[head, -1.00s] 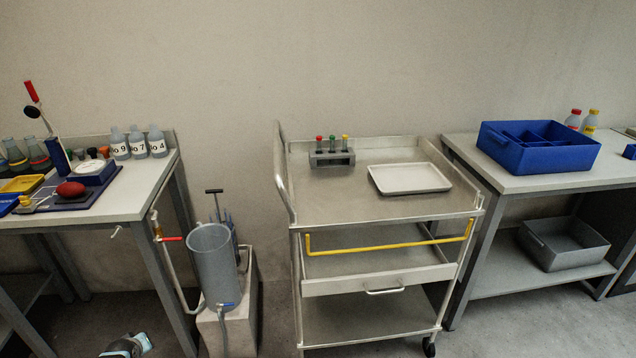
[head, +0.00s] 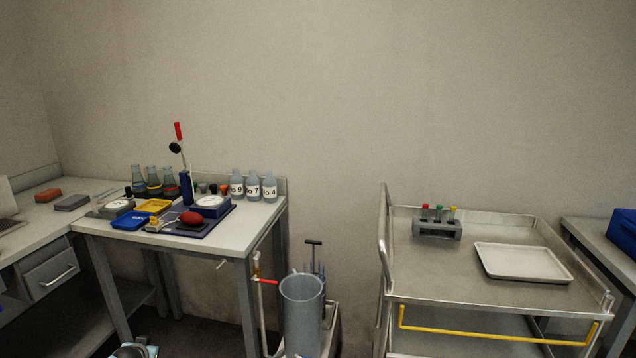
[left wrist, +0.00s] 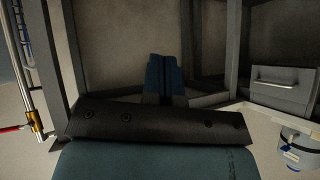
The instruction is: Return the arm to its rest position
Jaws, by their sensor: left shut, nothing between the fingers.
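My left gripper (left wrist: 164,74) shows in the left wrist view, its blue fingers shut together with nothing between them. It is in the space by the table legs, with a grey drawer to its right in the picture. In the head view only a small part of my left arm (head: 135,349) shows at the bottom left edge, and the gripper itself cannot be made out there. My right gripper is in neither view.
A white table (head: 262,215) holds labelled bottles, flasks, trays and a red oval object (head: 191,218). A grey cylinder (head: 302,315) stands beside it. A metal trolley (head: 450,275) with a tube rack (head: 437,229) and white tray (head: 522,247) is at right. A drawer (left wrist: 279,88) is near the gripper.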

